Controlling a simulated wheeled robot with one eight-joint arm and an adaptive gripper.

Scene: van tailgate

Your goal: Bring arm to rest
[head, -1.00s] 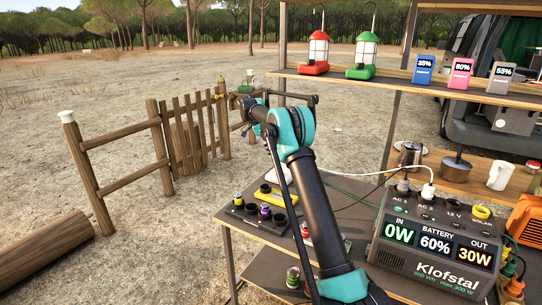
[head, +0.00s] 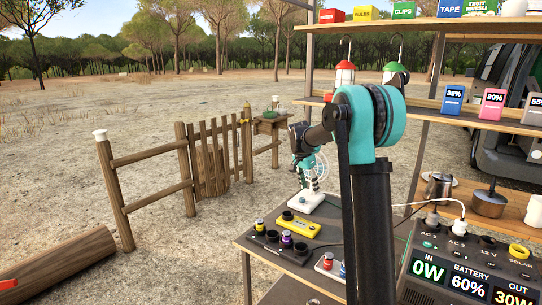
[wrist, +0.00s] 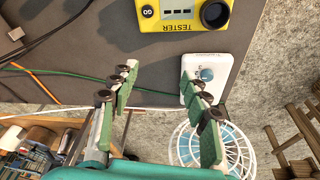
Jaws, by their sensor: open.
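My arm rises in the foreground of the head view, with a teal elbow, and bends forward over the table. My gripper (head: 310,184) points down at the white fan (head: 304,201) on the table's far edge, and overlaps it in this view. In the wrist view, the green-padded fingers of my gripper (wrist: 157,80) stand apart with nothing held between them. The fan's white base with a blue knob (wrist: 207,73) lies just beside the right finger, and its round cage shows below. I cannot tell whether finger and fan touch.
A yellow tester (head: 296,227) and a dark battery holder (head: 278,244) are on the table (head: 247,240). The Klofstal power station (head: 466,262) stands at right. Above, a shelf (head: 480,118) carries lanterns and coloured battery packs. Open ground and a wooden fence (head: 150,157) lie left.

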